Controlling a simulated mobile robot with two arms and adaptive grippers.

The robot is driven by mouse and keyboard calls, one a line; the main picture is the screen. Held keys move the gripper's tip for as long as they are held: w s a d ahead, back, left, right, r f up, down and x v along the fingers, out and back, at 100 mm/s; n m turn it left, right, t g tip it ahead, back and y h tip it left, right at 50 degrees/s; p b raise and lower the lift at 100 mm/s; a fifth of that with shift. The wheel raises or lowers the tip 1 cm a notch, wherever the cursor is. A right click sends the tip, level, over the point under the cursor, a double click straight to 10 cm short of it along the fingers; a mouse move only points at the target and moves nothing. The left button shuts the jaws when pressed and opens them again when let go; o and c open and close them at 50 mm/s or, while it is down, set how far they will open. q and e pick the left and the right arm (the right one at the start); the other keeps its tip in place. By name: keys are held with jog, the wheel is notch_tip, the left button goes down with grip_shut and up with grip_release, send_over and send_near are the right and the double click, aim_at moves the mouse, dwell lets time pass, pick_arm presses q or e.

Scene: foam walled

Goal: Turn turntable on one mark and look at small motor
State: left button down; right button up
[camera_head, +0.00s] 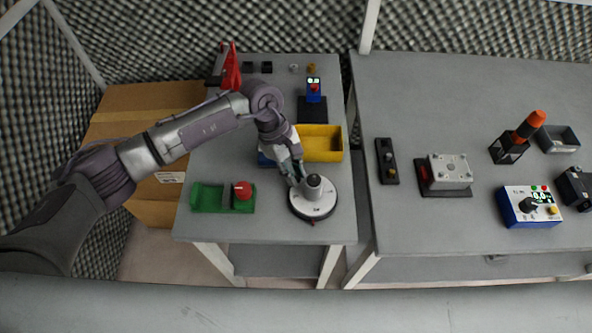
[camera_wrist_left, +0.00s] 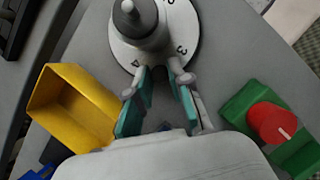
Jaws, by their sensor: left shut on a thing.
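The turntable (camera_head: 314,206) is a white disc with dark number marks, near the front right of the left table. The small motor (camera_head: 314,182), a grey cylinder with a shaft on top, stands upright at its middle. In the left wrist view the turntable (camera_wrist_left: 187,30) shows the marks 3 and 4 and part of another, and the motor (camera_wrist_left: 131,22) is cut by the top edge. My left gripper (camera_head: 296,181) reaches down at the turntable's edge. Its teal-padded fingers (camera_wrist_left: 160,82) are shut on the turntable between 3 and 4; the exact contact is unclear. My right gripper is out of view.
A yellow bin (camera_head: 321,143) stands behind the turntable. A green holder (camera_head: 209,197) with a red knob (camera_head: 243,190) is to its left. The right table (camera_head: 430,90) carries a grey block (camera_head: 449,170) and a blue meter (camera_head: 530,206).

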aim_at(302, 204)
pick_arm(q)
jog(key=shift+s+a+f+n+t+b, duration=0.15)
jog(key=shift+s+n+t+b, duration=0.15)
jog(key=shift+n, duration=0.45)
jog(key=shift+s+a+r+n+t+b, duration=0.15)
jog(key=shift+s+n+t+b, duration=0.15)
jog(key=shift+n, duration=0.4)
jog(key=shift+s+a+f+n+t+b, duration=0.15)
jog(key=shift+s+n+t+b, duration=0.15)
jog(key=shift+n, duration=0.45)
jog(key=shift+s+n+t+h+b, duration=0.15)
jog(key=shift+s+n+t+b, duration=0.25)
jog(key=shift+n, duration=0.55)
jog(key=shift+s+n+t+h+b, duration=0.2)
jog(key=shift+s+n+b, duration=0.35)
jog(key=shift+n, duration=0.4)
jog(key=shift+s+d+n+t+b, duration=0.1)
jog(key=shift+s+n+t+b, duration=0.25)
jog(key=shift+s+n+b, duration=0.45)
jog(key=shift+s+d+n+t+b, duration=0.15)
jog(key=shift+n+t+b, duration=0.25)
jog(key=shift+n, duration=0.7)
jog(key=shift+s+d+n+t+y+b, duration=0.25)
jog(key=shift+s+n+t+y+b, duration=0.1)
jog(key=shift+n+b, duration=0.45)
jog(key=shift+s+d+n+t+y+b, duration=0.2)
jog(key=shift+s+n+y+b, duration=0.15)
jog(key=shift+n+b, duration=0.4)
jog(key=shift+s+n, duration=0.1)
jog(key=shift+n, duration=0.35)
